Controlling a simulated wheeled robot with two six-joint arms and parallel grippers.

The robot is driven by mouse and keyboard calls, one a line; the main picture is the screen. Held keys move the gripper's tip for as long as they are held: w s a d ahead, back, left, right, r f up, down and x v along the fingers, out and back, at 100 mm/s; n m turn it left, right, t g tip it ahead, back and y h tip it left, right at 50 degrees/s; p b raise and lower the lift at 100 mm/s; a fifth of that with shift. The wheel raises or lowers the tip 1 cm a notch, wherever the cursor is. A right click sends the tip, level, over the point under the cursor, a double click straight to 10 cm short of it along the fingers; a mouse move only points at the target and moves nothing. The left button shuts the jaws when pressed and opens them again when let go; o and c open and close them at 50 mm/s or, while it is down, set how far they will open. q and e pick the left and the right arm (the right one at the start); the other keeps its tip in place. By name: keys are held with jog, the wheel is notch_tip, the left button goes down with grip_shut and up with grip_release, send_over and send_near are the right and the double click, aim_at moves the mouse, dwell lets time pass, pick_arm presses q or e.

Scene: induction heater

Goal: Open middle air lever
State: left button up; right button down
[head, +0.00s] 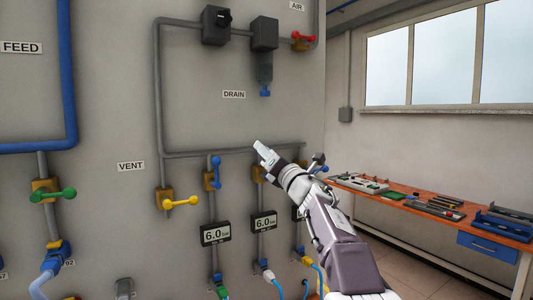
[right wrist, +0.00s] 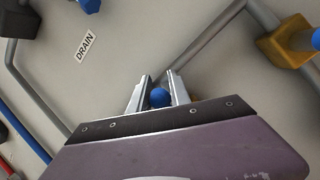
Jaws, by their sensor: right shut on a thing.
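My right gripper (head: 262,150) reaches up to the wall pipes from the lower right in the head view. In the right wrist view its two fingers (right wrist: 159,92) are shut around a blue lever knob (right wrist: 160,97). This is the middle air lever. In the head view my gripper hides its handle, and only part of its yellow valve body (head: 258,174) shows. The left air lever (head: 215,172) is blue and stands along its vertical pipe. The right lever is mostly hidden behind my arm. My left gripper is not in view.
A yellow vent lever (head: 180,202) sits to the left, and a green lever (head: 52,194) farther left. Pressure displays (head: 215,234) hang below the air valves. A red air lever (head: 303,38) is above. A workbench with tools (head: 420,205) stands at the right.

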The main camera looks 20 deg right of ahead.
jog(key=shift+w+a+f, duration=0.15)
jog(key=shift+w+f, duration=0.05)
jog(key=shift+f, duration=0.25)
jog(key=c, duration=1.6)
grip_release()
jog(key=o, duration=0.4)
jog(key=shift+s+a+r, duration=0.1)
jog(key=shift+a+r, duration=0.15)
jog(key=shift+a, duration=0.05)
jog(key=shift+s+d+b, duration=0.25)
jog(key=shift+s+b, duration=0.05)
jog(key=shift+s, duration=0.05)
jog(key=b+v, duration=0.3)
jog(key=v, duration=0.5)
jog(key=shift+s+a+b, duration=0.2)
jog(key=shift+s+b, duration=0.05)
jog(key=shift+b, duration=0.15)
